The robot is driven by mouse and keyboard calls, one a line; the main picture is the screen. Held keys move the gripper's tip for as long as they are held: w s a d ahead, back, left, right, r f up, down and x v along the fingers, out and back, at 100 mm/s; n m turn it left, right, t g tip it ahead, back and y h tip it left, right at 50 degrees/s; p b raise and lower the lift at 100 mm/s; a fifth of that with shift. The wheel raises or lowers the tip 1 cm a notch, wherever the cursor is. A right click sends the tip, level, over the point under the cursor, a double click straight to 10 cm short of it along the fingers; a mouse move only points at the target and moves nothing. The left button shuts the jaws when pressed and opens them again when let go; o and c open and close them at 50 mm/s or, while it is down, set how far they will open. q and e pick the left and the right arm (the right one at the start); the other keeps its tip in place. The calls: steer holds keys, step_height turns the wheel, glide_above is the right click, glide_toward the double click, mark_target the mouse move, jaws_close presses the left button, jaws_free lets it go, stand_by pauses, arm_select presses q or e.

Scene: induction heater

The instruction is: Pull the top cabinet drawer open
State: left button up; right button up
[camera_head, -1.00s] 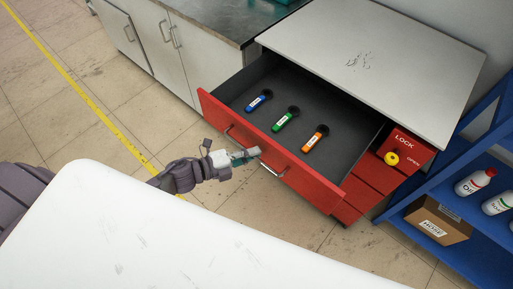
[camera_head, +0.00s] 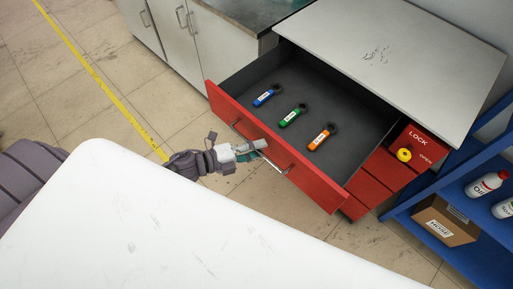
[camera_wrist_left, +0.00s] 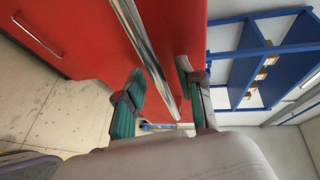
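The top drawer (camera_head: 350,108) of the red cabinet is pulled well out, and its dark interior shows. Its red front (camera_head: 312,183) carries a long metal handle (camera_head: 283,168). My left gripper (camera_head: 262,149) is at the left part of this handle. In the left wrist view, the teal fingers of my left gripper (camera_wrist_left: 160,95) stand apart, one on each side of the handle bar (camera_wrist_left: 150,52), with gaps visible. My right gripper is not in view.
Blue (camera_head: 267,95), green (camera_head: 292,115) and orange (camera_head: 319,140) tools lie in the drawer. A yellow lock knob (camera_head: 404,154) sits on the cabinet. A white table (camera_head: 200,230) is in front; a blue shelf (camera_head: 460,256) with a box and bottles stands right.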

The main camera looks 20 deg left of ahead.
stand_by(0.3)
arm_select(q)
steer(key=v, duration=1.2)
steer(key=s+a+f+n+g+y, duration=0.1)
steer(key=s+a+f+n+y, duration=0.15)
steer(key=f+n, duration=0.45)
steer(key=s+a+f+n+y, duration=0.1)
steer(key=a+f+n+y, duration=0.25)
steer(key=f, duration=0.65)
steer(key=s+a+f+n+g+y, duration=0.15)
steer(key=f+n+y, duration=0.25)
steer(key=f, duration=0.5)
steer(key=s+d+f+n+g, duration=0.4)
steer(key=s+f, duration=0.4)
steer(key=s, duration=0.2)
steer(key=s+d+f+n+g+y+b, duration=0.1)
steer(key=s+d+f+n+g, duration=0.3)
steer(key=s+f, duration=0.4)
steer(key=s+d+n, duration=0.1)
steer(key=s+d, duration=0.1)
steer(key=s, duration=0.1)
